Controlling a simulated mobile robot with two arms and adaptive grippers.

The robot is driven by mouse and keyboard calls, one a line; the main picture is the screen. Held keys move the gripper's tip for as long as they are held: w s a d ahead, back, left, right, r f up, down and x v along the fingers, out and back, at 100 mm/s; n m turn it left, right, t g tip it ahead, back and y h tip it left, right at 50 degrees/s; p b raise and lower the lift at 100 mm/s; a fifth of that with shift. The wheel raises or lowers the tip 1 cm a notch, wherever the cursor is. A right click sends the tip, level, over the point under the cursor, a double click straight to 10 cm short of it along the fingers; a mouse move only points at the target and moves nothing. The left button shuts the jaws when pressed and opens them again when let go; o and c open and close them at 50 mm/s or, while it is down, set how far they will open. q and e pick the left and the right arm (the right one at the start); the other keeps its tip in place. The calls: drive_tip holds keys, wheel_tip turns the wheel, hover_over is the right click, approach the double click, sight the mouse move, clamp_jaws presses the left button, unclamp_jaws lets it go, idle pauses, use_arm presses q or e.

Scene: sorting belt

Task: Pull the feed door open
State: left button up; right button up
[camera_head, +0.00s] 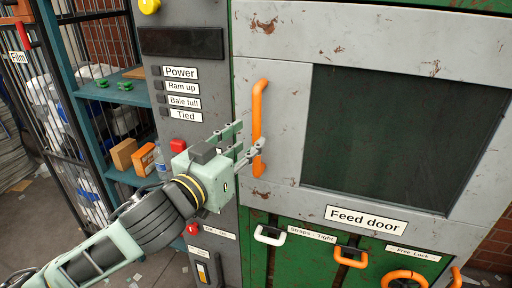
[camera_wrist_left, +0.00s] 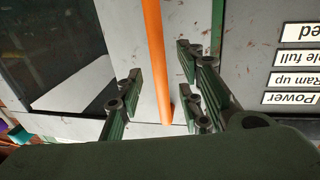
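The feed door (camera_head: 440,222) is a worn grey panel with a dark window, and it looks shut. Its vertical orange handle (camera_head: 259,110) is on the door's left side. My left gripper (camera_head: 250,138) is at the lower half of the handle, with its fingers apart. In the left wrist view the handle (camera_wrist_left: 154,50) runs between the spread fingers (camera_wrist_left: 158,98), nearer the right-hand ones. I see gaps on both sides, so the fingers do not grip it. My right gripper is in neither view.
A grey control panel (camera_head: 190,135) with labelled buttons stands left of the door. A blue shelf (camera_head: 135,97) with boxes is at the left.

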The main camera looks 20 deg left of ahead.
sight(255, 136)
use_arm(q)
drive_tip(key=shift+x, duration=2.4)
drive_tip(key=shift+s, duration=0.1)
drive_tip(key=shift+c, duration=0.2)
clamp_jaws()
